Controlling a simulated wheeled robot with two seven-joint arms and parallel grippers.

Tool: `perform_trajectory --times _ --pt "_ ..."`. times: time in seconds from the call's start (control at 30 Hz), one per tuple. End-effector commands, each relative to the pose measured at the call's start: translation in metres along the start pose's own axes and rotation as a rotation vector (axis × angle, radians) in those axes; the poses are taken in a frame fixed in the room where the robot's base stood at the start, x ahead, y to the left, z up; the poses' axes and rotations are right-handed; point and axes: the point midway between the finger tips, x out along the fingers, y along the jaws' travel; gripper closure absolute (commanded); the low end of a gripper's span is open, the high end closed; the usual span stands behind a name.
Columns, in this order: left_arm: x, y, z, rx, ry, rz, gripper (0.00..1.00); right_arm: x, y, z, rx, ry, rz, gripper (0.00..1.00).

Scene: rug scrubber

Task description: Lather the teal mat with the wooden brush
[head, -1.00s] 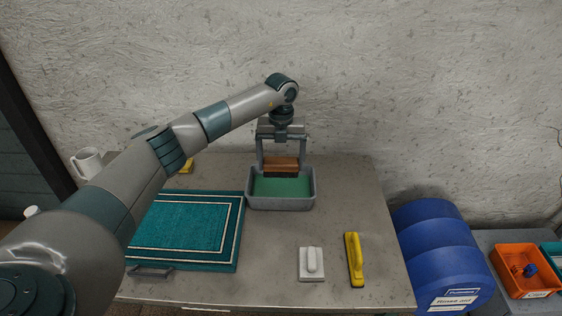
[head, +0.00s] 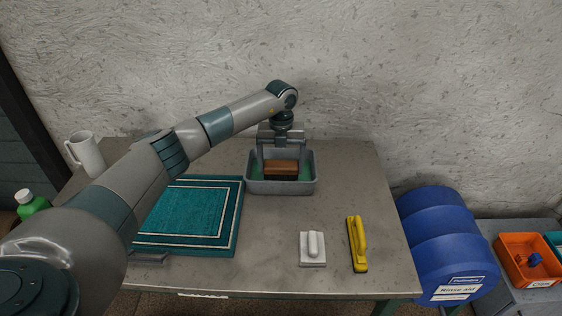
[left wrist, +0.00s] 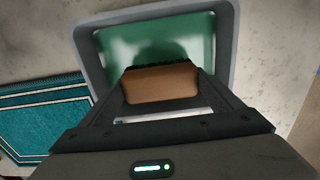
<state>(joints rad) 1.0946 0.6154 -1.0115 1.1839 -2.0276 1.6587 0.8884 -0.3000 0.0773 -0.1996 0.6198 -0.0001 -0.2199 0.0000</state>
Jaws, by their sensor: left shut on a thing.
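The wooden brush (head: 281,168) is held in my left gripper (head: 281,160), which is shut on it. The brush is down inside the grey tub (head: 253,187), which holds green liquid (head: 307,171). In the left wrist view the brush (left wrist: 161,84) shows between the fingers, its dark bristles over or in the green liquid (left wrist: 125,40); I cannot tell how deep they reach. The teal mat (head: 192,212), with pale border lines, lies flat on the table left of the tub. My arm covers its left part. My right gripper is not in view.
On the table (head: 265,260), a white-handled block (head: 313,249) and a yellow-handled tool (head: 357,244) lie at the front right. A white mug (head: 86,152) stands at the back left, a green bottle (head: 32,203) at far left.

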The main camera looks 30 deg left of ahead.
Motion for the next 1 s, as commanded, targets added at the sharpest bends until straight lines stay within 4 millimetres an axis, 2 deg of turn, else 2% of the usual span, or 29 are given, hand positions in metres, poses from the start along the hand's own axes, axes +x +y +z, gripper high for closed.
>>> perform_trajectory --times 0.03,0.23,1.0 --pt "0.0064 -0.0001 0.0 0.0 0.0 0.0 0.43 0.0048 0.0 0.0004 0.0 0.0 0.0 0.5" --pt "0.0145 0.0003 0.0003 0.0 -0.001 0.0 0.43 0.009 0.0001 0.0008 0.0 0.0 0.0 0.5" --pt "0.0153 0.0002 0.0003 0.0 -0.001 0.0 0.43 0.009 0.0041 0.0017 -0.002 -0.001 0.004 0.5"
